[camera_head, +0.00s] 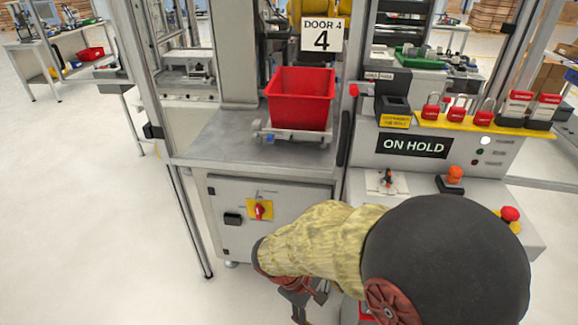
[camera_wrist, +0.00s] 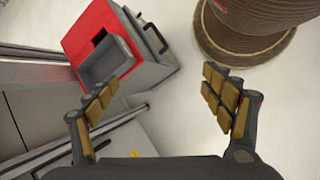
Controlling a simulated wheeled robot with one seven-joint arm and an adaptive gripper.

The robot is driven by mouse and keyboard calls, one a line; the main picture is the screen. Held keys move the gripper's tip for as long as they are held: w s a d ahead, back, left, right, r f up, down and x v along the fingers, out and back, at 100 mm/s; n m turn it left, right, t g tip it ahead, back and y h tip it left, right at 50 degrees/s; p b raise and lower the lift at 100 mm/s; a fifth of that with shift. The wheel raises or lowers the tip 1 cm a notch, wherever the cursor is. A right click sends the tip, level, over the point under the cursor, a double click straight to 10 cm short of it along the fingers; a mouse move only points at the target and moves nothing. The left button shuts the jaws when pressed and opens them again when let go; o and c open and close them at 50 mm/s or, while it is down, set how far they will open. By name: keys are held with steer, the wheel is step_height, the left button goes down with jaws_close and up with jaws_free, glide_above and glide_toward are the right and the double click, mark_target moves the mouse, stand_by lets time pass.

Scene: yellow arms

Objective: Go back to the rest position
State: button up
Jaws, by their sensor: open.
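My gripper (camera_wrist: 163,103) is open in the wrist view, with its two padded fingers wide apart and nothing between them. In the head view my gripper (camera_head: 303,300) is partly seen at the bottom edge, low in front of the grey machine cabinet (camera_head: 222,239). My yellow-sleeved arm reaches across the lower right of that view and hides part of the cabinet and console.
A red bin (camera_head: 300,98) stands on the machine's ledge under the DOOR 4 sign (camera_head: 322,35). An ON HOLD console (camera_head: 413,145) with red padlocks (camera_head: 457,113) is at right. A red-and-grey box (camera_wrist: 112,52) lies beyond my fingers. Floor at left is clear.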

steer(key=s+d+r+m+t+y+p, duration=0.1)
steer(key=s+d+r+m+t+y, duration=0.1)
steer(key=r, duration=0.7)
steer(key=s+d+r+m+t+y+p, duration=0.1)
steer(key=s+d+r+m+t+y, duration=0.1)
steer(key=r, duration=0.7)
steer(key=s+d+r+m+t+y+p, duration=0.1)
steer(key=s+d+r+m, duration=0.3)
steer(key=r, duration=0.5)
steer(key=shift+s+d+r+m+t+y+p, duration=0.4)
steer(key=shift+d+m+y+p, duration=0.1)
steer(key=shift+d+m+p, duration=0.15)
steer(key=shift+c, duration=0.4)
